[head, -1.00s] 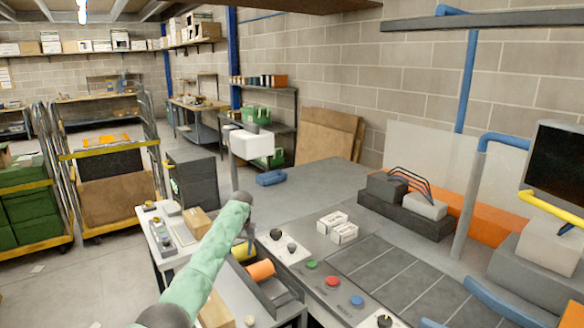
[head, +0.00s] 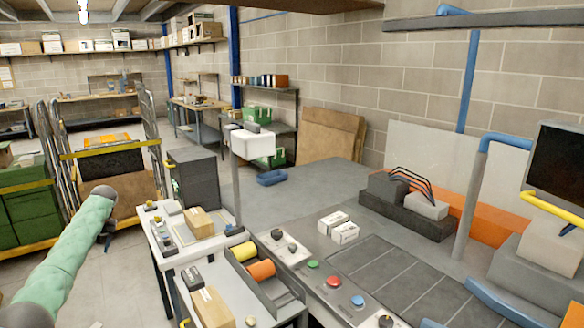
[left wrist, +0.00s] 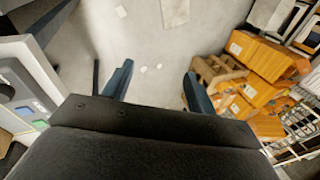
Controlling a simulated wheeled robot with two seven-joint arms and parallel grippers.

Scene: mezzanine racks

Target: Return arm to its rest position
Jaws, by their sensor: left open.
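My left arm, in a pale green sleeve, comes in from the lower left in the head view. My left gripper (head: 108,232) shows there as a small dark shape below the end of the arm, over the floor in front of the yellow-edged cart. In the left wrist view its two dark blue fingers (left wrist: 155,82) stand wide apart with nothing between them. Grey floor shows beyond them. My right gripper is in neither view.
A small side table (head: 165,248) with boxes and devices stands right of the arm. The grey workbench (head: 300,200) with coloured buttons fills the right. Carts (head: 112,160) with green bins (head: 28,205) stand at left. Orange boxes (left wrist: 265,60) show in the wrist view.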

